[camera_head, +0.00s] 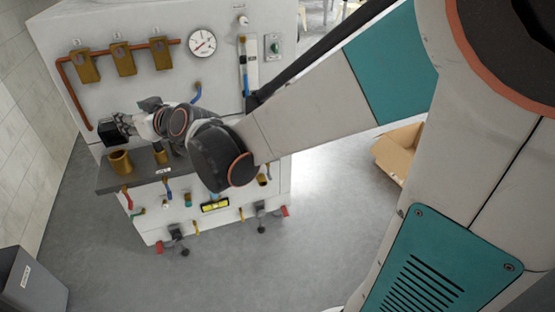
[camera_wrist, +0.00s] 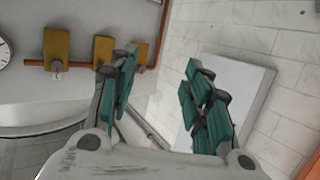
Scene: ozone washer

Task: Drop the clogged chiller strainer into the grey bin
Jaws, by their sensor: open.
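A grey bin (camera_head: 28,282) with a white label stands on the floor at the lower left in the head view. Two brass cups sit on the dark shelf of the white machine: a larger one (camera_head: 121,164) at the left end and a smaller one (camera_head: 161,156) to its right. I cannot tell which, if either, is the clogged chiller strainer. My gripper (camera_head: 113,130) is above the shelf's left end, close over the larger cup. In the wrist view my gripper (camera_wrist: 158,72) has its teal-padded fingers spread, with nothing visible between them.
The white machine (camera_head: 135,27) carries a copper pipe (camera_head: 83,118) with brass blocks (camera_head: 123,59) and a gauge (camera_head: 202,42). Below the shelf (camera_head: 110,183) hang small coloured fittings. A cardboard box (camera_head: 398,151) lies on the right. The floor between bin and machine is clear.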

